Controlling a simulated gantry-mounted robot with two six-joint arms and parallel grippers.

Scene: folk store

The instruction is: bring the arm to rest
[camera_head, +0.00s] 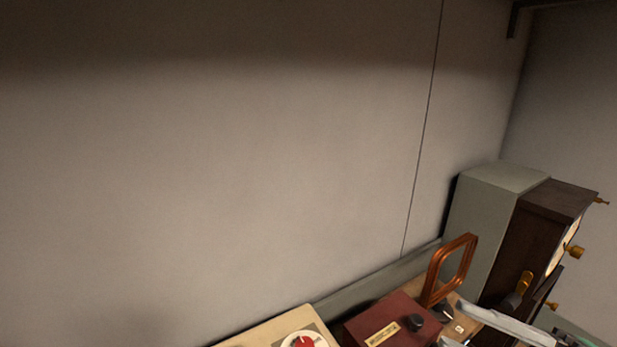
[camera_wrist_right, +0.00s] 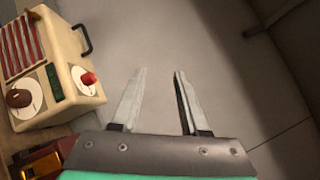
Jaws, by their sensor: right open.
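My right gripper (camera_head: 455,321) shows at the lower right of the head view, with its pale grey fingers beside a dark red box. In the right wrist view the two fingers of my right gripper (camera_wrist_right: 160,72) stand apart with nothing between them. Behind the gap there is only a plain grey surface. My left gripper is in neither view.
A cream device with red and brown knobs (camera_wrist_right: 66,75) is at the left of the wrist view. The dark red box (camera_head: 383,322), a copper-coloured loop (camera_head: 433,276) and a dark wooden cabinet with brass knobs (camera_head: 520,240) crowd the head view's lower right. A bare wall (camera_head: 220,170) fills the rest.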

